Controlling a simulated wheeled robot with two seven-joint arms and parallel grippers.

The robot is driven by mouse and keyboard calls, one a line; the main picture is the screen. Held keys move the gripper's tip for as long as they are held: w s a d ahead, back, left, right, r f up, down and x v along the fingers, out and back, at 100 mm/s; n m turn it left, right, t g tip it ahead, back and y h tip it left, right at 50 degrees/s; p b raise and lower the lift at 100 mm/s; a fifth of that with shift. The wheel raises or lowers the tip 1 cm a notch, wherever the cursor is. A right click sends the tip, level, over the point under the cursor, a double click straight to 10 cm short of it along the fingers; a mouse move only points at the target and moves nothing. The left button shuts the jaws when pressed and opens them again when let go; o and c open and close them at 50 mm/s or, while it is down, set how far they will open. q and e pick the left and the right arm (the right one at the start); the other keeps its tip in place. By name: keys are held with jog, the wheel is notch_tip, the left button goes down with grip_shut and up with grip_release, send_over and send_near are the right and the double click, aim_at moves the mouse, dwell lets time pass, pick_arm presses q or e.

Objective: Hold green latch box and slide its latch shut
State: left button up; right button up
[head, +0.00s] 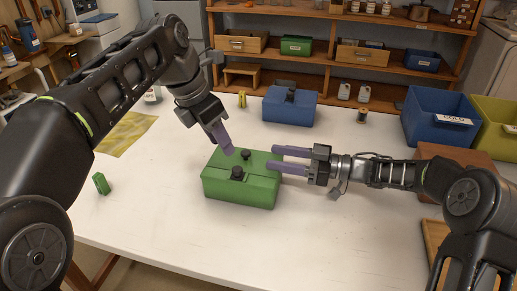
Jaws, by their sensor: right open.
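The green latch box (228,190) sits on the white table near the middle of the head view. Two dark knobs stand on its lid, a front knob (237,173) and a smaller back knob (246,155). I cannot tell the latch's exact position. My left gripper (229,150) points down just above the back left part of the lid, left of the back knob. Its purple fingers overlap in this view, so its opening is unclear. My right gripper (272,158) is open, fingers pointing left, at the box's back right side, with nothing visible between them.
A blue box (290,110) with a dark knob stands behind the green box. A small green block (101,184) and a yellow cloth (127,133) lie at left. Blue (436,118) and yellow-green (495,130) bins stand at right. The table in front is clear.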

aim_at(255, 160)
jog(key=x, duration=0.7)
jog(key=shift+d, duration=0.1)
grip_shut()
dwell(0.4)
dwell(0.8)
